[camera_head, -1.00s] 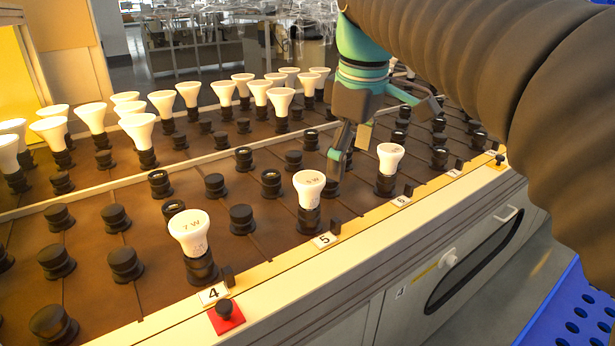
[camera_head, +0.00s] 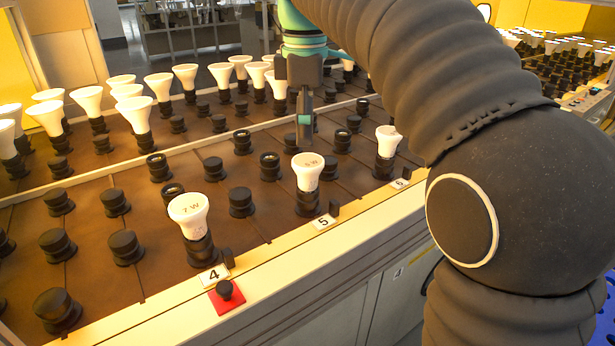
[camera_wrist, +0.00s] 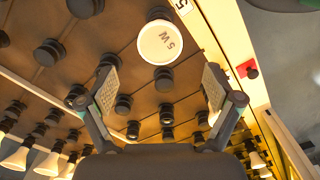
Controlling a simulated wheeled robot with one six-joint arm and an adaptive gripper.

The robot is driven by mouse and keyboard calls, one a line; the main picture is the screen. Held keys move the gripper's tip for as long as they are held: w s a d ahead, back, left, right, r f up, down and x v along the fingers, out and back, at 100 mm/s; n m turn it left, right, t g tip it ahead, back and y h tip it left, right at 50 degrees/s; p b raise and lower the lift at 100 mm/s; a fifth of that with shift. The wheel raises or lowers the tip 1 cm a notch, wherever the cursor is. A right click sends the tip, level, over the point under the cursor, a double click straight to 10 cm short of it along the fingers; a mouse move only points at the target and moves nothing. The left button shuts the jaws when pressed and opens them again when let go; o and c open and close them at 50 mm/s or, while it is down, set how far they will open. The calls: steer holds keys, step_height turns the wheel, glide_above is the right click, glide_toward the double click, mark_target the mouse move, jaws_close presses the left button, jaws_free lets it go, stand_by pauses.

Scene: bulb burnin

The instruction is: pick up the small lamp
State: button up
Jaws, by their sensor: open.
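Three white reflector lamps stand upright in black sockets along the front row: one marked 7 W (camera_head: 189,213) by plate 4, one (camera_head: 307,174) by plate 5, and one (camera_head: 387,141) by plate 6. My gripper (camera_head: 305,120) hangs just above and behind the lamp by plate 5. In the wrist view my open, empty gripper (camera_wrist: 160,88) has its fingers spread apart. The lamp by plate 5 (camera_wrist: 160,42) shows its face, seemingly marked 5 W, beyond the fingertips.
Several larger white lamps (camera_head: 88,100) stand in the back rows. Several empty black sockets (camera_head: 126,247) fill the brown rack between. A red square with a black knob (camera_head: 226,296) sits on the front ledge. My arm covers much of the right side.

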mark_target(308, 160)
steer(key=shift+d+f+b, duration=0.2)
steer(key=shift+f+b, duration=0.5)
steer(key=shift+f, duration=2.95)
steer(key=c, duration=1.3)
